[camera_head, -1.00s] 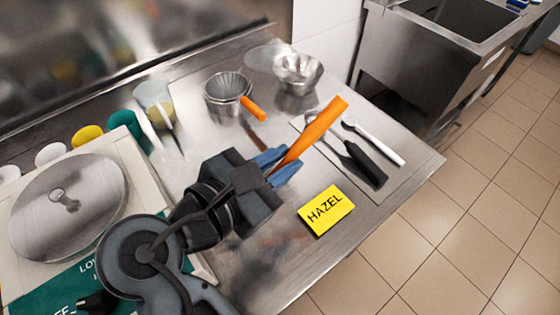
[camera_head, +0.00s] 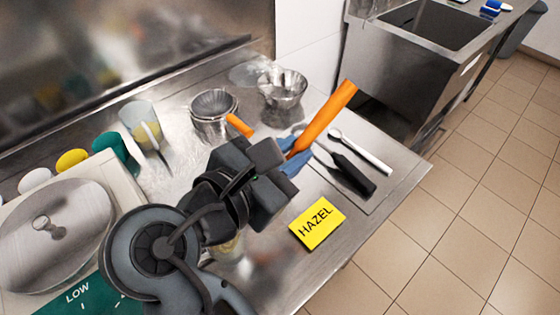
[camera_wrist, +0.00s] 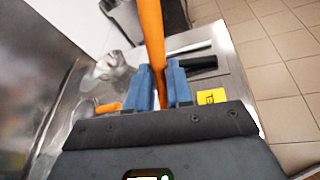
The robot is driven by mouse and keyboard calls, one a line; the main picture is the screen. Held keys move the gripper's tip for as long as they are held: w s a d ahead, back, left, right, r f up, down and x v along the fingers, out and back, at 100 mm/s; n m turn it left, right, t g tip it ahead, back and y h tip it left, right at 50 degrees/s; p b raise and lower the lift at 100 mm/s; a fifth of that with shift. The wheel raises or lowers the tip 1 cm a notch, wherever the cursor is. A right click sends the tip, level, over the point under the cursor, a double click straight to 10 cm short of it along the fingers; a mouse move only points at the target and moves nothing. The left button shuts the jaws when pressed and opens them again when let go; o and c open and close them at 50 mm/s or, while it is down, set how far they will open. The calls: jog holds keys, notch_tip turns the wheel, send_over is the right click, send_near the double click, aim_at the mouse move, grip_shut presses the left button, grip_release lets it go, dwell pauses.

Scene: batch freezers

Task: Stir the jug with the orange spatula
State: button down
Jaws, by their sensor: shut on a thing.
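My gripper (camera_head: 293,160) is shut on the orange spatula (camera_head: 327,115), which slants up and to the right from the blue fingers. In the wrist view, the spatula (camera_wrist: 151,30) rises between the two fingers (camera_wrist: 160,85). Its lower end is hidden by my gripper. A clear jug-like container (camera_head: 141,122) with yellowish contents stands at the back left of the steel counter, apart from my gripper. Another clear vessel (camera_head: 228,250) shows partly under my arm; I cannot tell what it is.
Fluted metal bowls (camera_head: 213,112) and a metal cup (camera_head: 282,92) stand at the back. A second orange handle (camera_head: 239,125) is beside the bowls. A yellow HAZEL card (camera_head: 317,223), a black-handled tool (camera_head: 353,175) and a white-handled tool (camera_head: 360,152) lie to the right.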

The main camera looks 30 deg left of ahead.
aim_at(335, 102)
jog(key=shift+w+d+r, duration=0.55)
jog(key=shift+w+r, duration=0.35)
jog(key=shift+r, duration=0.15)
jog(key=shift+w+d+r, duration=0.6)
jog(key=shift+w+r, duration=0.35)
jog(key=shift+r, duration=0.1)
jog(key=shift+w+d+r, duration=0.55)
jog(key=shift+w+r, duration=0.35)
jog(key=shift+r, duration=0.15)
jog(key=shift+r, duration=2.5)
